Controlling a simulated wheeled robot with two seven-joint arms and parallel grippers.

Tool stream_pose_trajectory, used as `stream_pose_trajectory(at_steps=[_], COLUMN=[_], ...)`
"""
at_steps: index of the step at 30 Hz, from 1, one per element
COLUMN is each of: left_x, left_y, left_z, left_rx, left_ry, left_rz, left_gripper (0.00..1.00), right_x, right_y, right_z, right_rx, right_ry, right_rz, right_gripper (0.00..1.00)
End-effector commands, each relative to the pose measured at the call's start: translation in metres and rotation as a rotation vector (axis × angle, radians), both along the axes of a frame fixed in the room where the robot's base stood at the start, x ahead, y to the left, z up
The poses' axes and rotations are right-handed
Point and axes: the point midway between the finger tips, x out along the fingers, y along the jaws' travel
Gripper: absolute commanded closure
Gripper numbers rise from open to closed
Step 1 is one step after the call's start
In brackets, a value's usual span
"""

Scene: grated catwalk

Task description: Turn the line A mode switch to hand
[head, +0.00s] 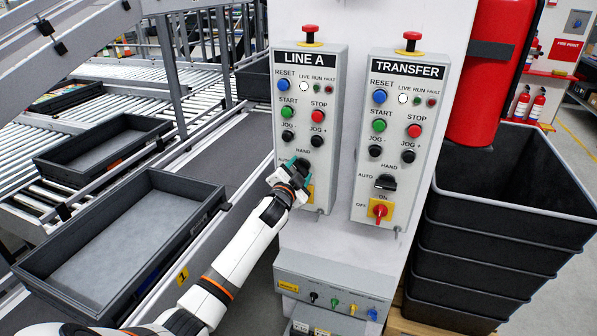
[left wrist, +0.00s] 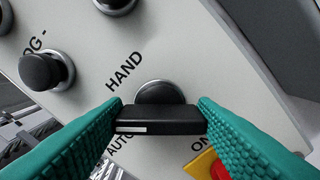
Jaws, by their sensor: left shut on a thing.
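The LINE A box (head: 311,85) is on the grey post in the head view. Its mode switch is mostly hidden there behind my left gripper (head: 294,176). In the left wrist view the black switch handle (left wrist: 160,121) lies between the two teal fingers of my left gripper (left wrist: 160,116), which is shut on its ends. The handle's white mark is at its left end, near the partly covered AUTO label (left wrist: 118,143). The HAND label (left wrist: 125,72) is farther up. The mark seems to lie between the two labels; I cannot tell exactly. My right gripper is not in view.
The TRANSFER box (head: 405,140) with a similar mode switch stands close on the right. A jog button (left wrist: 42,72) and a red-on-yellow switch (left wrist: 207,165) flank the handle. Conveyors with grey trays (head: 120,235) are left; stacked black bins (head: 510,210) are right.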

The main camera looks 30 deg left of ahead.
Motion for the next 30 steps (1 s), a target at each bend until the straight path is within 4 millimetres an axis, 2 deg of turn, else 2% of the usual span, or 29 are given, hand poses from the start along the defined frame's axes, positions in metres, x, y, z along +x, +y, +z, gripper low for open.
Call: stream_pose_trajectory(at_steps=[18,30], left_x=[0.0002,0.0002], left_y=[-0.0007,-0.0008], left_z=[-0.0021,-0.0030], left_rx=[0.544,0.735], left_ry=[0.133,0.179], left_rz=[-0.001,0.000], left_gripper=[0.70,0.70], right_x=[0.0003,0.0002], right_y=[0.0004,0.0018], right_z=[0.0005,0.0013], right_rx=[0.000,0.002], right_ry=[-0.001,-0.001], right_rz=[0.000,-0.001], right_gripper=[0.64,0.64])
